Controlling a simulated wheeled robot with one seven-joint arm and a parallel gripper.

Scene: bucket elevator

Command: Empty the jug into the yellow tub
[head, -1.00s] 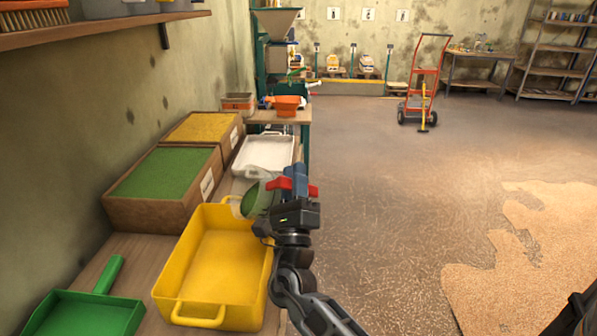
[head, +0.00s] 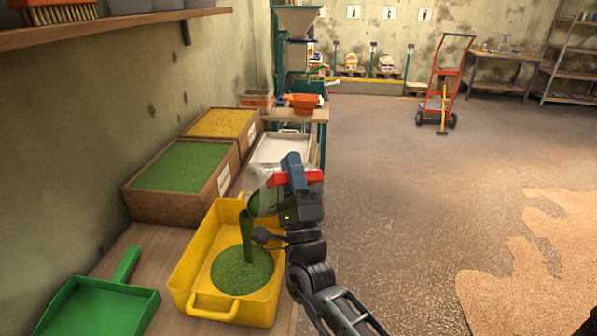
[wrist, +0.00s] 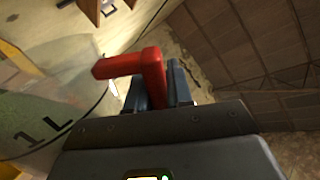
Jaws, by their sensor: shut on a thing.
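The jug (head: 266,199) is clear with a red handle (head: 291,177) and is tipped over the yellow tub (head: 204,262). Green grains (head: 242,269) pour from it in a stream and lie in a round heap on the tub's floor. My gripper (head: 296,176) is shut on the red handle, above the tub's right side. In the wrist view the red handle (wrist: 152,75) sits between my fingers, and the jug's clear wall (wrist: 60,95) with a "1 L" mark shows at the left. How much is left inside the jug is unclear.
A green dustpan (head: 98,306) lies front left on the bench. Wooden boxes of green (head: 181,166) and yellow (head: 221,123) grain stand along the wall. A white tray (head: 280,149) lies behind the jug. Open floor (head: 390,190) is to the right.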

